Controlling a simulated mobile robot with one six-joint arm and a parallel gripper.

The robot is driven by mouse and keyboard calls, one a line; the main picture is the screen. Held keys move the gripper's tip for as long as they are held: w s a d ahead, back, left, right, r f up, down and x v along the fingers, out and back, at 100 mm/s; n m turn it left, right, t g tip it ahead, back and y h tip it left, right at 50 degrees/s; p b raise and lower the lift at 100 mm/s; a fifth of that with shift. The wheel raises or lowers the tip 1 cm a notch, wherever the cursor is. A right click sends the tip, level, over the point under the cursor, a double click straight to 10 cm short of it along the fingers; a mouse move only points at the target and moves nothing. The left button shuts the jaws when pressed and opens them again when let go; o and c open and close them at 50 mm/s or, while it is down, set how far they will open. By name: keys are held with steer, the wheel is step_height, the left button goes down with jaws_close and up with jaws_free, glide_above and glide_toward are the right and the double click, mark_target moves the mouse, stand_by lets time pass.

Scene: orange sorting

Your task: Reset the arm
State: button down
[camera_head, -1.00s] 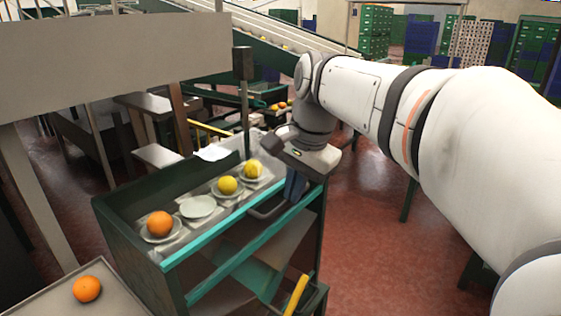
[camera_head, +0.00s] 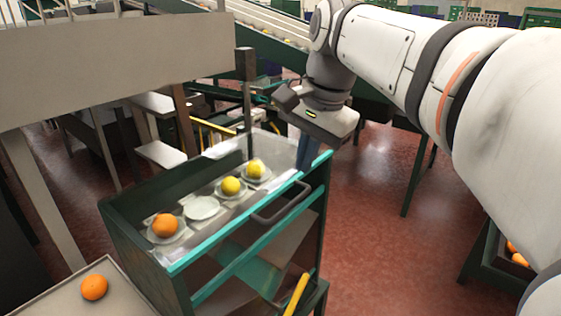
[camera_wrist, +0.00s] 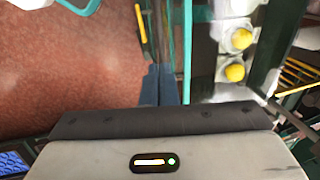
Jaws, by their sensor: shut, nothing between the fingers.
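My gripper (camera_head: 306,150) is at the right end of the green cart (camera_head: 112,213), by its turquoise rim. Its narrow blue-grey fingers are together and hold nothing; they also show in the wrist view (camera_wrist: 160,85). In the head view, an orange (camera_head: 165,225) sits on a plate at the cart's left. An empty plate (camera_head: 201,208) comes after it. Two yellow fruits (camera_head: 230,186) (camera_head: 255,169) sit on plates nearest my gripper. Both yellow fruits also show in the wrist view, to the right of the fingers.
Another orange (camera_head: 94,287) lies on a pale table (camera_head: 60,300) at lower left. A dark post (camera_head: 247,100) stands behind the cart. A grey handle (camera_head: 283,205) sticks out of the cart's front. A crate of oranges (camera_head: 505,262) is at right. Red floor is open right of the cart.

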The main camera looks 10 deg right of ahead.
steer(key=w+a+v, duration=0.1)
steer(key=v, duration=0.4)
steer(key=s+d+f+n, duration=0.1)
steer(key=s+f+n, duration=0.2)
steer(key=f, duration=0.5)
steer(key=s+d+f+n+h, duration=0.1)
steer(key=s+d+f+n, duration=0.1)
steer(key=f, duration=0.7)
steer(key=s+d+f+n+t, duration=0.1)
steer(key=s+f+n, duration=0.3)
steer(key=s+f, duration=0.2)
step_height(320, 180, down, 2)
steer(key=shift+d+f+h, duration=0.2)
steer(key=shift+d+h, duration=0.15)
steer(key=shift+h, duration=0.05)
